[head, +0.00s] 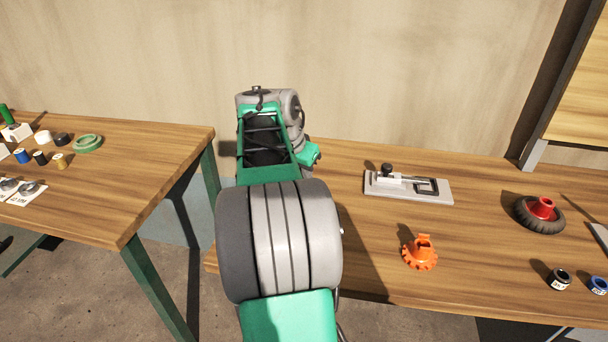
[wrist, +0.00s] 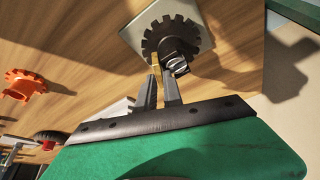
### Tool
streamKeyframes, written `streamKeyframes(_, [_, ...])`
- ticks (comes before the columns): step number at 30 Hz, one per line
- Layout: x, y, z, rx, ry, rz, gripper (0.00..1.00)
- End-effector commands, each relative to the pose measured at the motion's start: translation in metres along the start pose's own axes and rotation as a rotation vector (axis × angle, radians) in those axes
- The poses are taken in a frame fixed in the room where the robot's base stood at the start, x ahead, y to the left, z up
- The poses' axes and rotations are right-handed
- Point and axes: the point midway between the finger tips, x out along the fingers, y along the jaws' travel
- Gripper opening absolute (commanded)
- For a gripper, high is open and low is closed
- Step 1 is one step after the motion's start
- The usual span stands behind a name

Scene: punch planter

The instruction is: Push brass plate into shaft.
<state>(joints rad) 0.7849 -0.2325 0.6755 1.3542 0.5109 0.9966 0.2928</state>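A dark toothed wheel (wrist: 157,40) lies on a pale square plate (wrist: 133,37) in the wrist view. A dark and grey round part (wrist: 177,65), perhaps the shaft, stands at the wheel's near side. A small brass-coloured strip (wrist: 156,62), which looks like the brass plate, shows beside it. My gripper (wrist: 158,76) has its fingertips right at this strip, with a narrow gap between them. I cannot tell whether the fingers grip the strip or how deep it sits in the shaft. My arm hides this spot in the head view.
An orange toothed part (head: 420,253) stands on the right bench, with a grey fixture (head: 408,187) behind it. The left table (head: 130,180) holds several small parts.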

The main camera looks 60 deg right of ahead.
Motion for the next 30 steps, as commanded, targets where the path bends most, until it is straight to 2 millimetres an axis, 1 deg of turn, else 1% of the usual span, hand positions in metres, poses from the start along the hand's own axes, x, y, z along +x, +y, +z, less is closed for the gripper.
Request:
streamKeyframes(1, [0.0, 0.0, 0.0, 0.0, 0.0, 0.0, 0.16])
streamKeyframes(6, [-0.001, 0.0, 0.0, 0.0, 0.001, -0.001, 0.3])
streamKeyframes(17, [-0.002, -0.003, 0.0, -0.005, 0.003, -0.005, 0.3])
streamKeyframes(19, [-0.005, -0.003, -0.002, -0.005, 0.003, -0.006, 0.3])
streamKeyframes(23, [-0.022, -0.004, -0.008, -0.005, 0.006, -0.008, 0.3])
streamKeyframes(25, [-0.036, -0.004, -0.006, -0.005, 0.007, -0.009, 0.3])
streamKeyframes(30, [-0.084, -0.002, -0.007, -0.001, 0.005, -0.006, 0.3])
